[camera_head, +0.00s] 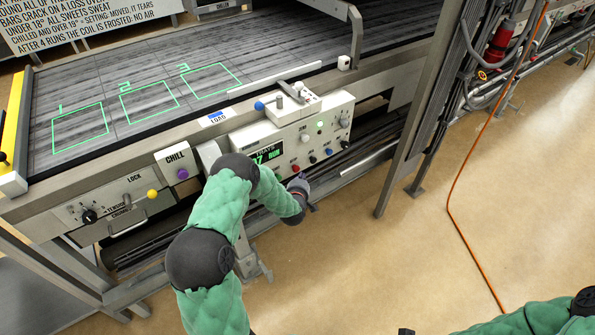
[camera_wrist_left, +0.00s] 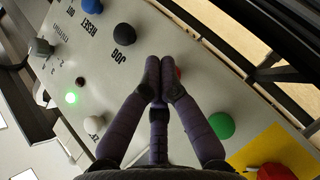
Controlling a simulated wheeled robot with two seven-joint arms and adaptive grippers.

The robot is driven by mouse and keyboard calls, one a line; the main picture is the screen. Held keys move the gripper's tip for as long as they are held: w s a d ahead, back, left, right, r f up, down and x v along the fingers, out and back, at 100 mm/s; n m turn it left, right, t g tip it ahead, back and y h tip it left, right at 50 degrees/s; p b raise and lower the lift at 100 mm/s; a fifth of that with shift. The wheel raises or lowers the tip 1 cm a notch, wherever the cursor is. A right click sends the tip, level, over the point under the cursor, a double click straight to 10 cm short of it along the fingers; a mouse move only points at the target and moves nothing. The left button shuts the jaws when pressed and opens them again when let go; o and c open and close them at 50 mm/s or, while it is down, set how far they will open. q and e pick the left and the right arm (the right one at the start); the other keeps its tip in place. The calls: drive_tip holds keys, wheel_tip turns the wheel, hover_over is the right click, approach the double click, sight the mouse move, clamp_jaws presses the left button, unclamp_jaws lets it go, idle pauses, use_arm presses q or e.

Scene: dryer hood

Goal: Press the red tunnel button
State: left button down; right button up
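The control panel (camera_head: 330,135) on the machine's front carries a row of small coloured buttons. A small red button (camera_head: 295,168) is at its lower edge, just above my left gripper (camera_head: 300,187). In the left wrist view, my left gripper (camera_wrist_left: 160,80) has its fingertips together and looks empty. A bit of red (camera_wrist_left: 178,72) shows just beside the fingertips, mostly hidden behind them. I cannot tell whether they touch it. A larger red button (camera_wrist_left: 275,172) is on a yellow plate at the lower right. Only part of my right arm shows; its gripper is not seen.
A green button (camera_wrist_left: 222,125) and a black button (camera_wrist_left: 124,34) marked JOG are near the fingers. A lever with a blue knob (camera_head: 260,106) is above the panel. A steel post (camera_head: 420,110) stands to the right. The floor in front is clear, except an orange cable (camera_head: 450,200).

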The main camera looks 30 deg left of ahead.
use_arm(q)
drive_tip(key=shift+w+a, duration=0.1)
drive_tip(key=shift+a, duration=0.05)
drive_tip(key=shift+a+b, duration=0.2)
drive_tip(key=shift+b, duration=0.1)
drive_tip(key=shift+w+a+r+b, duration=0.1)
drive_tip(key=shift+w+a+b, duration=0.3)
drive_tip(key=shift+a, duration=0.4)
idle(1.1)
drive_tip(key=shift+d, duration=0.1)
drive_tip(key=shift+s+d, duration=0.25)
drive_tip(key=shift+d, duration=0.3)
drive_tip(key=shift+s+d, duration=0.25)
drive_tip(key=shift+d, duration=0.25)
drive_tip(key=d, duration=0.1)
drive_tip(key=s+d, duration=0.1)
drive_tip(key=d, duration=0.1)
drive_tip(key=s+d+p, duration=0.1)
drive_tip(key=shift+d, duration=0.35)
